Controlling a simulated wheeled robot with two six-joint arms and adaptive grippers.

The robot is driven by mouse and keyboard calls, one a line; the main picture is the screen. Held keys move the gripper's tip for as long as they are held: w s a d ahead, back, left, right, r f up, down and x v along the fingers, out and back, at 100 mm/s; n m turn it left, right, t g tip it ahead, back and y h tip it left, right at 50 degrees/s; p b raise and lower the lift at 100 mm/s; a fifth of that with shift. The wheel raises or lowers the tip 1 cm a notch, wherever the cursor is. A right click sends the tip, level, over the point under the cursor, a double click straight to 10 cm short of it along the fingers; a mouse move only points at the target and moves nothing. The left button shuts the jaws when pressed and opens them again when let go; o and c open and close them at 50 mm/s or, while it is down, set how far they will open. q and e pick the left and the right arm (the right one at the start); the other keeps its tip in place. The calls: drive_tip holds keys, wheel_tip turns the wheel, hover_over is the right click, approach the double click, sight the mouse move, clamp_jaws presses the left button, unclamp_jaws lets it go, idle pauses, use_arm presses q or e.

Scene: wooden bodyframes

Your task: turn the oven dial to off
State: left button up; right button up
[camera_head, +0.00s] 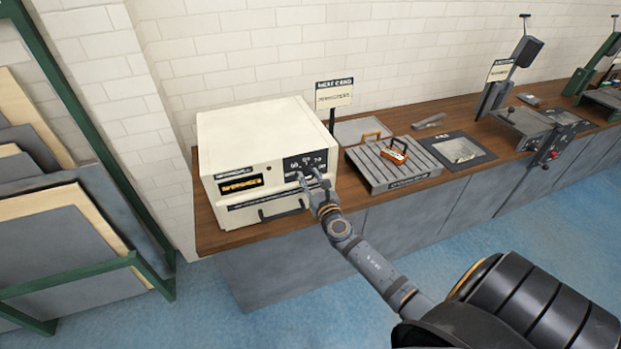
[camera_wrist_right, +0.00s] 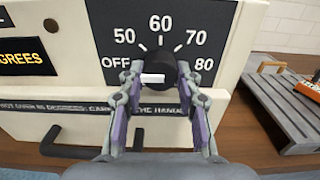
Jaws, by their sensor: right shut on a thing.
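The cream oven (camera_head: 252,145) stands on the wooden counter, with a black dial panel (camera_head: 306,162) at the right of its front. In the right wrist view the black dial (camera_wrist_right: 160,68) sits under the marks OFF, 50, 60, 70 and 80. Its white bar lies level, left of centre, toward the OFF side. My right gripper (camera_head: 317,183) is at the panel. In the right wrist view its fingers (camera_wrist_right: 160,92) are shut on the dial, one on each side, hiding its lower edges. My left gripper is not in view.
The oven handle (camera_head: 283,210) juts out below the panel. To the right, a slatted grey rack (camera_head: 380,172) holds an orange item (camera_head: 394,152), with a sign (camera_head: 334,93) behind. Green-framed board racks (camera_head: 75,262) stand at the left. Blue floor is open in front.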

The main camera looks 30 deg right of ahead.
drive_tip(key=shift+f, duration=0.15)
drive_tip(key=o, duration=1.2)
drive_tip(key=shift+c, duration=0.2)
drive_tip(key=v, duration=1.2)
